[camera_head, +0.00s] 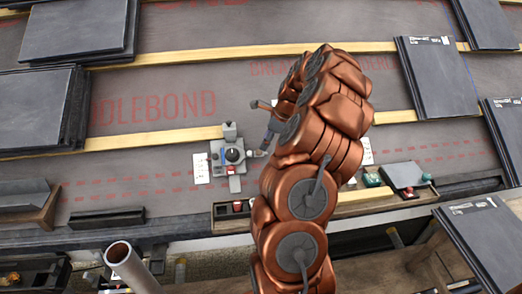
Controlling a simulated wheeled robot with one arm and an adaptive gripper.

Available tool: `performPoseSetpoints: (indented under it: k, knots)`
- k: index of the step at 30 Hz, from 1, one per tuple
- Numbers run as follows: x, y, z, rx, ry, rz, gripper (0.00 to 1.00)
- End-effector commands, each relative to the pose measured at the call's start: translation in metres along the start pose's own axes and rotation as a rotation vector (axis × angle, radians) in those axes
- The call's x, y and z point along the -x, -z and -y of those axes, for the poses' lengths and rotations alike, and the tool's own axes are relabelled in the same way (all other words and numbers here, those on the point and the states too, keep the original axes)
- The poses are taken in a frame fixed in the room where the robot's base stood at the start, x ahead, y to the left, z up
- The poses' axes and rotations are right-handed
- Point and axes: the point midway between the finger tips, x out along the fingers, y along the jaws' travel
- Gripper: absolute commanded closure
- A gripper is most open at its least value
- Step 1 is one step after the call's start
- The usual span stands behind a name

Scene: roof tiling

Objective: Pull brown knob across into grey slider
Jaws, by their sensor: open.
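A small grey fixture (216,160) lies on the roof underlay left of my arm. It carries a dark round knob (234,155) whose brown colour I cannot confirm at this size. A grey block (230,131) stands at its upper edge and may be the grey slider. A small red part (232,170) sits below the knob. My gripper (257,128) is open, just right of the fixture, with its fingers apart and nothing seen between them. My copper arm hides part of the gripper and the area right of it. I cannot tell whether a finger touches the fixture.
Stacks of dark tiles lie at upper left (75,30), left (35,108) and right (437,75). Wooden battens (155,140) cross the roof. Red and teal small parts (372,180) lie along the lower edge. A grey pipe (130,265) rises at lower left.

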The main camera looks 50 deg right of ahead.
Motion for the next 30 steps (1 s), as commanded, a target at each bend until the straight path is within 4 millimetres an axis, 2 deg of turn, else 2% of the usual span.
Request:
performPoseSetpoints:
  k: [3, 9, 19, 30]
  knots:
    - [-0.02, 0.0, -0.001, 0.001, -0.003, -0.001, 0.51]
    - [-0.045, 0.0, -0.001, 0.002, -0.003, -0.001, 0.51]
    - [-0.05, -0.001, 0.0, 0.002, 0.001, 0.0, 0.51]
    - [-0.05, -0.001, 0.0, 0.002, 0.001, 0.0, 0.89]
